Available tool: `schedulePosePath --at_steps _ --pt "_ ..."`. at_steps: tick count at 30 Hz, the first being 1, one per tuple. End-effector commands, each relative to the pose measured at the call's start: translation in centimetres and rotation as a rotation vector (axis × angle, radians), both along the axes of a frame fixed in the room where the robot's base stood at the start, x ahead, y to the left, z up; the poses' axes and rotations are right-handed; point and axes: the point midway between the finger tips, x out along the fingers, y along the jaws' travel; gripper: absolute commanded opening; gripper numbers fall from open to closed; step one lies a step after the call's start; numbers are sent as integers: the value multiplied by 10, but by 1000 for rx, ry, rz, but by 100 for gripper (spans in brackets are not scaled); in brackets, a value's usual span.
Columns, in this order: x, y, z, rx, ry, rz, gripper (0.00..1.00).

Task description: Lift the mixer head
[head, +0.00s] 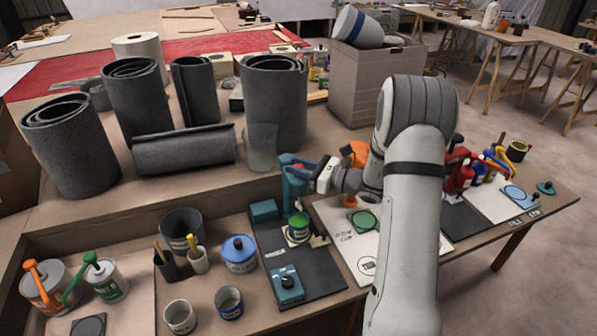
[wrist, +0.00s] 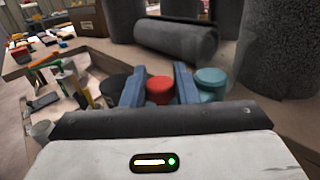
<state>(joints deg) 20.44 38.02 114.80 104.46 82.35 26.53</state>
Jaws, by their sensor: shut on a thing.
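The mixer is a teal machine on a dark mat, in the middle of the head view. Its teal mixer head (head: 290,160) sits at the top of a teal upright, partly hidden by my gripper (head: 307,171). In the wrist view, the two blue fingers of my gripper (wrist: 159,84) stand on either side of a red knob (wrist: 159,90) and are shut on it. A round teal part (wrist: 210,80) shows just right of the fingers. A can with a green lid (head: 298,222) stands on the mat below the mixer. My arm hides part of the bench to the right.
Several dark grey rolls (head: 275,100) stand and lie on the raised shelf behind. A clear beaker (head: 262,147) is close left of the mixer. A blue-lidded tin (head: 239,252) and a teal box (head: 286,283) are in front. Red and blue bottles crowd right of my arm.

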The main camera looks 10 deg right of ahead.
Motion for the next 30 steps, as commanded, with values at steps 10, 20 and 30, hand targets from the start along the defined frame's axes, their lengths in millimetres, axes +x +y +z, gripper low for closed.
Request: schedulePosePath --at_steps 10,20,30 --pt "2 0 6 3 -15 0 34" --pt "1 0 4 2 -9 -1 46" --pt "-21 -32 3 1 -10 -5 46"
